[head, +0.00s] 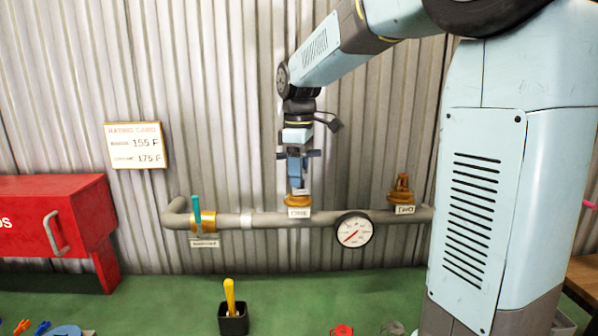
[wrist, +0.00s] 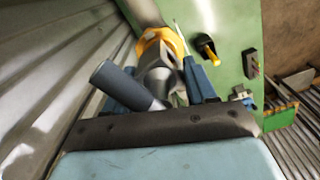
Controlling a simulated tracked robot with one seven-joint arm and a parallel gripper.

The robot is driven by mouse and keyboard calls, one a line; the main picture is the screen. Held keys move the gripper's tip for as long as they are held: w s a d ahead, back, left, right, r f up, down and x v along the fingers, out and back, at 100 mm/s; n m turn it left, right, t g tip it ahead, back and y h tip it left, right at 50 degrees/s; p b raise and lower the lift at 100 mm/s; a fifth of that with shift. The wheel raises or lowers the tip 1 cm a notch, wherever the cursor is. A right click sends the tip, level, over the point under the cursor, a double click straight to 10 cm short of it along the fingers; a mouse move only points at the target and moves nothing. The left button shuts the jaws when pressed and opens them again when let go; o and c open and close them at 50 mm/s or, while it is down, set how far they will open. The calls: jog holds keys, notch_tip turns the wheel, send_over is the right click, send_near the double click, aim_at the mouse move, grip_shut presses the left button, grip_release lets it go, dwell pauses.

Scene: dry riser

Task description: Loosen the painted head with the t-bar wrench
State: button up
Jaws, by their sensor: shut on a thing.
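My gripper (head: 297,174) points down over the left brass head (head: 298,200), labelled ONE, on the grey pipe. In the wrist view, my gripper (wrist: 163,88) is shut on a grey piece with a thick round bar (wrist: 122,84), which looks like the t-bar wrench. Its lower end is at or just above the brass fitting (wrist: 165,43); I cannot tell whether it is seated. The right head (head: 402,187), labelled TWO, stands upright and free on the pipe. I cannot tell which head is painted.
The pipe (head: 270,220) runs along the corrugated wall, with a teal-handled valve (head: 197,209) at left and a gauge (head: 354,229). A black holder (head: 233,320) with a yellow-handled tool (head: 229,296) stands in front. A red cabinet (head: 50,215) is at far left.

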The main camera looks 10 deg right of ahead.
jog(key=n, duration=0.3)
dwell(0.4)
jog(key=n, duration=0.3)
jog(key=shift+m, duration=0.3)
jog(key=shift+r, duration=0.1)
jog(key=shift+r, duration=2.6)
jog(key=shift+r, duration=0.2)
jog(key=shift+r, duration=1.85)
